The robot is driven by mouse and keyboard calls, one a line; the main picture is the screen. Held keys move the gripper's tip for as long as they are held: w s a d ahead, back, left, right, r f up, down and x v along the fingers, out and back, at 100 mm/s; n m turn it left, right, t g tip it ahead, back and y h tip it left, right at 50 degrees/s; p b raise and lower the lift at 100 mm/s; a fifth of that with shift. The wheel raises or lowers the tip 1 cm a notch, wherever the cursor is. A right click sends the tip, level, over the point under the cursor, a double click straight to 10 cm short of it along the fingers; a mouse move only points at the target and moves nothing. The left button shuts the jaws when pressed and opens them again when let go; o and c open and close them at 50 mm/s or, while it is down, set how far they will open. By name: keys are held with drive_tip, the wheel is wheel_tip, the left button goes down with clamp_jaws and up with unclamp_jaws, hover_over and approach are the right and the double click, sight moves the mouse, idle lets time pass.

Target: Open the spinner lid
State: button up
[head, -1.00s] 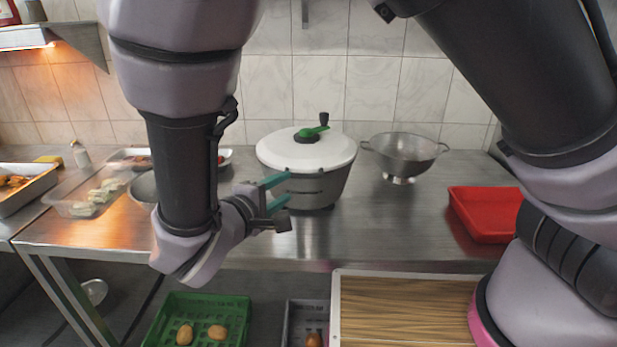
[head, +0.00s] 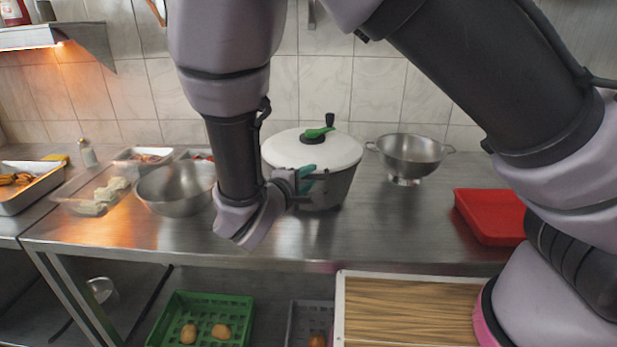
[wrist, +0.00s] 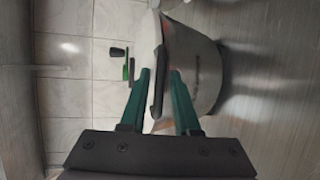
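The spinner stands upright on the steel counter, with a grey body (head: 338,188) and a white lid (head: 345,150) seated on top. A green crank (head: 318,132) with a dark knob sits on the lid. My gripper (head: 308,179) is at the front-left of the spinner, at about rim height, partly hiding it. In the wrist view, my gripper's teal fingers (wrist: 160,76) are apart, with a dark strip at the lid's edge (wrist: 157,98) between them. I cannot tell whether either finger touches it. The wrist view also shows the spinner body (wrist: 200,62).
A colander (head: 410,155) stands right of the spinner, and a red tray (head: 490,217) lies nearer on the right. A steel bowl (head: 170,190) is left of my forearm. The tiled wall is close behind. The counter in front of the spinner is clear.

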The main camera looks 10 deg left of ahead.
clamp_jaws()
idle(1.2)
